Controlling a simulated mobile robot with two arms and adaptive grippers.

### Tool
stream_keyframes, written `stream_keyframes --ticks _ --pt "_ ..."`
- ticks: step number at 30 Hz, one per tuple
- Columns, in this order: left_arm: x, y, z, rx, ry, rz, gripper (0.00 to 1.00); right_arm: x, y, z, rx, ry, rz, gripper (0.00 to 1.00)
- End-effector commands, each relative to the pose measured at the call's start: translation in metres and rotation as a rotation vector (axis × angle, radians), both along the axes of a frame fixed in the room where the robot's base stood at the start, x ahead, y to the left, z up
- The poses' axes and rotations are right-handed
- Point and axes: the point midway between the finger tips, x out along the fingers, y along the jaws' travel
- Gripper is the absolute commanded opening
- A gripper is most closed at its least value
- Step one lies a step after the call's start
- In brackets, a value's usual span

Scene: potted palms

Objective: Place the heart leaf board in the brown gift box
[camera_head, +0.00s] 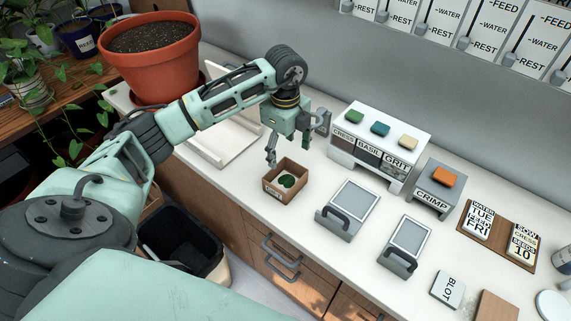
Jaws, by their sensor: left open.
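The brown gift box (268,188) stands open on the white counter, below my left gripper. A pale piece with a dark green leaf shape (287,181), which looks like the heart leaf board, lies inside it. Whether it rests flat on the bottom is too small to tell. My left gripper (297,141) is open and empty above and just behind the box, with its fingers spread apart and clear of the board. My right gripper is not in view.
A white stand with labelled blocks (378,143) and a grey CRIMP block (436,188) stand right of the box. Two grey framed plates with handles (349,208) stand near the front edge. A terracotta pot (152,60) and a white tray (222,143) are at left.

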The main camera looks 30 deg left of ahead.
Motion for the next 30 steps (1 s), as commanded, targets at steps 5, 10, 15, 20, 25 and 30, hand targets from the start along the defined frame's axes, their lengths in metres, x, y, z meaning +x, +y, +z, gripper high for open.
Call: stream_keyframes --ticks 5,10,15,20,25,30 --pt "0.000 0.000 0.033 0.001 -0.003 0.000 0.73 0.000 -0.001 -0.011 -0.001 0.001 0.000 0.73" --pt "0.000 0.000 0.052 0.000 -0.002 -0.001 0.73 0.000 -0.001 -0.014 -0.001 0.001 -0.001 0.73" --pt "-0.001 0.000 0.057 0.000 0.001 0.000 0.73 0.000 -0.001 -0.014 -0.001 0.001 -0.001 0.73" --pt "-0.001 0.000 0.057 0.000 0.001 0.000 0.73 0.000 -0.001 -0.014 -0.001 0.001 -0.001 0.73" --pt "0.000 0.000 0.056 0.000 0.001 0.000 0.73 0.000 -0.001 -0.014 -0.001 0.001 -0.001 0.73" --pt "0.000 -0.005 0.054 -0.013 -0.002 -0.013 0.73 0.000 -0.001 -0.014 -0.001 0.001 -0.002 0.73"
